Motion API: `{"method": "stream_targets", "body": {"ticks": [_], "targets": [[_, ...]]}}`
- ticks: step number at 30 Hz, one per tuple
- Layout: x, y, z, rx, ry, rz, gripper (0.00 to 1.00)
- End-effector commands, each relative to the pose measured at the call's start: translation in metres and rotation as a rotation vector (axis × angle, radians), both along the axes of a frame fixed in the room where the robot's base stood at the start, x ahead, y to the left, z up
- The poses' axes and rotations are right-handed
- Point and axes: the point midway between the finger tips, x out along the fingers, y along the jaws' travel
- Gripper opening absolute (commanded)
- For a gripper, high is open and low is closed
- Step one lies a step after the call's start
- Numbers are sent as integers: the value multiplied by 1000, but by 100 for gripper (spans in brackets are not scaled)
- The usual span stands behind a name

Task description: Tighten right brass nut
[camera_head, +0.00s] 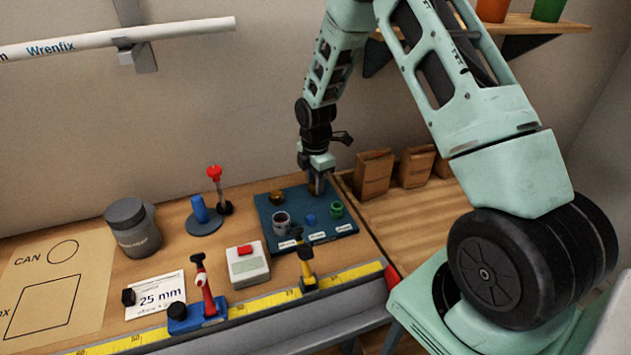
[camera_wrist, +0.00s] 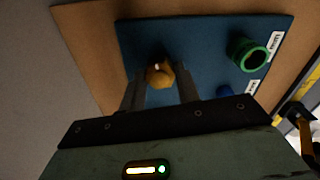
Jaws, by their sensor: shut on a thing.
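The right brass nut (camera_wrist: 160,73) is at the corner end of the blue board (camera_wrist: 205,45) in the wrist view, with a small pale tip at its top centre. My gripper (camera_wrist: 160,88) is shut on it, one finger on each side. In the head view, my gripper (camera_head: 318,187) points down at the board's back right, and its fingers hide the nut there. Another brass piece (camera_head: 276,197) sits at the back left of the blue board (camera_head: 340,230). How far the nut is turned cannot be told.
A grey cup-like fitting (camera_head: 281,221), a blue piece (camera_head: 310,220) and a green ring (camera_head: 337,209) sit on the board, close to my gripper. Paper bags (camera_head: 373,173) stand to the right.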

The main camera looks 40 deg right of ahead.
Motion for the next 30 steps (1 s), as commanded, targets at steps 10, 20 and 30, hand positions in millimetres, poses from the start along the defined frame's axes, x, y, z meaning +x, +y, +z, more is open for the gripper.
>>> {"method": "stream_targets", "body": {"ticks": [10,20,30], "targets": [[0,0,0,-1,-1,-236,9],[1,0,0,0,-3,-550,9],[1,0,0,-1,-2,-874,9]]}}
